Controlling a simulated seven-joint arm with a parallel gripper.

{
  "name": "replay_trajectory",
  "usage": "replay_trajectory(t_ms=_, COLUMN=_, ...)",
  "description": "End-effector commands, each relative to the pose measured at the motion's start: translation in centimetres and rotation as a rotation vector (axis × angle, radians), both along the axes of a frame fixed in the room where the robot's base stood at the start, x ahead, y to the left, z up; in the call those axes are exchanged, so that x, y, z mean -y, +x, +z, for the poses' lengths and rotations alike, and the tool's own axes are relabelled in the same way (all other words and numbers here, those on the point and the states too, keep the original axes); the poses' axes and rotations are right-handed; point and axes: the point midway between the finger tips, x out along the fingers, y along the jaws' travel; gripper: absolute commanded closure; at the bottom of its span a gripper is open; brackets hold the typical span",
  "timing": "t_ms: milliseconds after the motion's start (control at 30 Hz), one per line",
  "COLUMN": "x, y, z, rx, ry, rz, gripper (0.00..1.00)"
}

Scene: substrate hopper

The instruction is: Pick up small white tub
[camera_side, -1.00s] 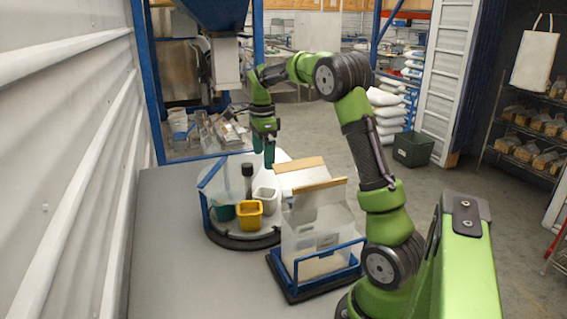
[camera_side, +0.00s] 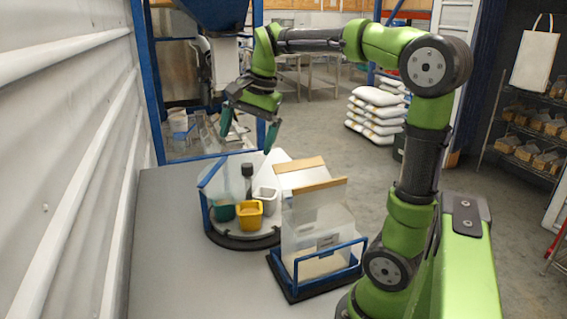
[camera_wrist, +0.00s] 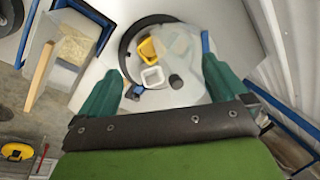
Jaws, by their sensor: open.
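The small white tub (camera_side: 266,197) stands on a round platform (camera_side: 246,241), to the right of a yellow tub (camera_side: 249,213) and a green tub (camera_side: 222,211). In the wrist view the white tub (camera_wrist: 153,77) lies between and beyond the fingertips, nearer the left finger, with the yellow tub (camera_wrist: 146,49) just past it. My gripper (camera_side: 248,140) is open and empty, above the platform with clear air below it. Its two green fingers also show wide apart in the wrist view (camera_wrist: 165,78).
A dark-topped upright object (camera_side: 247,172) stands behind the tubs. A clear bin in a blue frame (camera_side: 318,225) with wooden-edged flaps stands right of the platform. A blue hopper with a pale chute (camera_side: 225,62) is behind my gripper. The grey table's front left (camera_side: 170,270) is clear.

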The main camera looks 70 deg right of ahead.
Motion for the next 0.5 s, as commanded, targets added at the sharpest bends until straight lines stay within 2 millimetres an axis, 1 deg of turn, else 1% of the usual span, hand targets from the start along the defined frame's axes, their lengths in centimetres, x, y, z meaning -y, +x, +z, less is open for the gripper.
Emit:
replay_trajectory(t_ms=33, x=-2.6, y=-1.4, z=-0.2, rx=0.055, ry=-0.028, rz=0.142, gripper=0.00)
replay_trajectory(t_ms=100, x=-5.7, y=-3.1, z=-0.9, rx=0.130, ry=-0.076, rz=0.330, gripper=0.00)
replay_trajectory(t_ms=200, x=-9.3, y=-5.7, z=-2.4, rx=0.232, ry=-0.155, rz=0.573, gripper=0.00)
replay_trajectory(t_ms=300, x=-11.9, y=-7.9, z=-4.0, rx=0.319, ry=-0.233, rz=0.761, gripper=0.00)
replay_trajectory(t_ms=333, x=-12.4, y=-8.4, z=-4.5, rx=0.340, ry=-0.254, rz=0.808, gripper=0.00)
replay_trajectory(t_ms=400, x=-13.4, y=-9.4, z=-5.5, rx=0.380, ry=-0.297, rz=0.890, gripper=0.00)
replay_trajectory(t_ms=467, x=-13.9, y=-10.1, z=-6.1, rx=0.403, ry=-0.325, rz=0.941, gripper=0.00)
replay_trajectory(t_ms=500, x=-14.2, y=-10.3, z=-6.4, rx=0.413, ry=-0.338, rz=0.963, gripper=0.05)
